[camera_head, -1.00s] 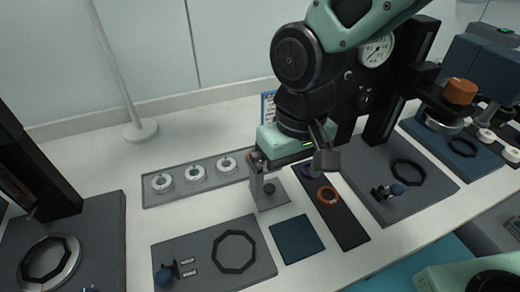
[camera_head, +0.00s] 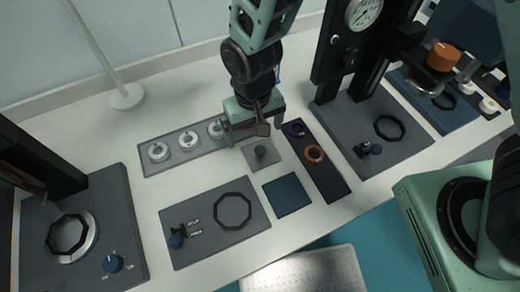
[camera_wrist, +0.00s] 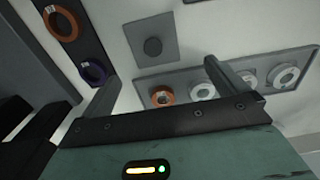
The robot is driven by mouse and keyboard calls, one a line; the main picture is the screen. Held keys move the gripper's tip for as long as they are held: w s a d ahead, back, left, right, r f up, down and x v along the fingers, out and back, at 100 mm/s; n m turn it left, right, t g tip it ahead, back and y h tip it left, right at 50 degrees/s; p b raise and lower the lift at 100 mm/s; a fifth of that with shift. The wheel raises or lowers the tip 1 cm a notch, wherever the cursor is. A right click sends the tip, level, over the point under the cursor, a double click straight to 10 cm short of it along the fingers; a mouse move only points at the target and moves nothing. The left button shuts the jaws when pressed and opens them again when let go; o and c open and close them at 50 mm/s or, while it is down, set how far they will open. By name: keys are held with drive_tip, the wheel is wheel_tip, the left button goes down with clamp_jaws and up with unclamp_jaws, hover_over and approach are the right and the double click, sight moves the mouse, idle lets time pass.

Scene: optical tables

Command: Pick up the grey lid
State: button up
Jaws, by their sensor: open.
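The grey lid (camera_head: 258,158) is a flat square plate with a round dark knob in its middle. It lies on the white table between the ring tray and the dark strip. In the wrist view the lid (camera_wrist: 137,27) is at the top middle, with its knob facing me. My gripper (camera_head: 254,133) is open and empty above the table, just behind the lid in the head view. In the wrist view my gripper's fingers (camera_wrist: 160,80) stand wide apart, with the lid beyond them. I cannot tell the exact height of the fingers above it.
A grey tray (camera_head: 174,171) with white rings and an orange one (camera_wrist: 162,96) lies left of the lid. A dark strip (camera_head: 328,184) with purple and orange rings lies right. A blue square (camera_head: 289,194) and grey plate (camera_head: 190,213) lie nearer; a gauge stand (camera_head: 335,60) rises behind right.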

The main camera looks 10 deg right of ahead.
sight(258, 146)
drive_tip(key=shift+f, duration=0.7)
drive_tip(key=f+p, duration=0.1)
drive_tip(key=f, duration=0.3)
drive_tip(key=shift+w+d+p, duration=0.1)
drive_tip(key=shift+d+p, duration=0.25)
drive_tip(key=shift+d, duration=0.05)
drive_tip(key=shift+f, duration=0.7)
drive_tip(key=shift+c, duration=0.4)
drive_tip(key=c, duration=1)
